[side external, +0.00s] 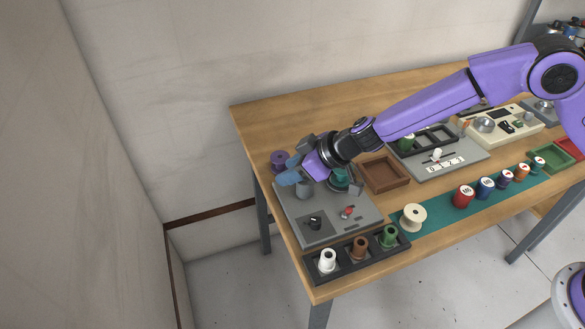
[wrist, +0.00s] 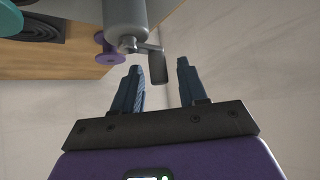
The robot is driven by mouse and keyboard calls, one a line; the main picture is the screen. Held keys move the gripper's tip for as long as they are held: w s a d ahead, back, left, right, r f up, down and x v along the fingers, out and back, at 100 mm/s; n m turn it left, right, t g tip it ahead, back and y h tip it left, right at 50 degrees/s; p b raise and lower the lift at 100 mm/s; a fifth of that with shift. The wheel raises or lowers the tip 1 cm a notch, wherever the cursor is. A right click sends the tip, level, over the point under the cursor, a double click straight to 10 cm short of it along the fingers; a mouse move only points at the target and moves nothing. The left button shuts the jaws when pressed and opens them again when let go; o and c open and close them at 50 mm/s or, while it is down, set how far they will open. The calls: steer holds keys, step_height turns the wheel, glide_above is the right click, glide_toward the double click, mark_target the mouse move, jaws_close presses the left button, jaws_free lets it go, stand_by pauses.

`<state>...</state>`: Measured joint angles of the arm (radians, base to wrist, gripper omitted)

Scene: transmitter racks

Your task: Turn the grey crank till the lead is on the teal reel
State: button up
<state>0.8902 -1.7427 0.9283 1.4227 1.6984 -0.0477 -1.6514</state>
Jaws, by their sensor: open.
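The teal reel (side external: 340,180) stands on a grey panel (side external: 325,222) at the table's left end, partly hidden by my wrist. Part of a teal round piece (wrist: 10,18) shows at the top left of the wrist view. The grey crank (wrist: 158,68) has a short handle on an arm, in front of a grey cylinder (wrist: 124,18). My gripper (wrist: 160,64) is open, its blue fingers on either side of the handle in the picture, with gaps. I cannot tell whether they reach it in depth. In the side view my gripper (side external: 288,176) hides the crank. I cannot make out the lead.
A purple spool (side external: 280,159) stands behind my fingers. The panel has a black knob (side external: 314,223) and a red switch (side external: 349,212). A black rack (side external: 359,255) of spools lies in front. A brown tray (side external: 386,173) and a cream spool (side external: 413,217) are to the right.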

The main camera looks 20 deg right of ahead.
jaws_close()
steer(key=shift+m, duration=0.3)
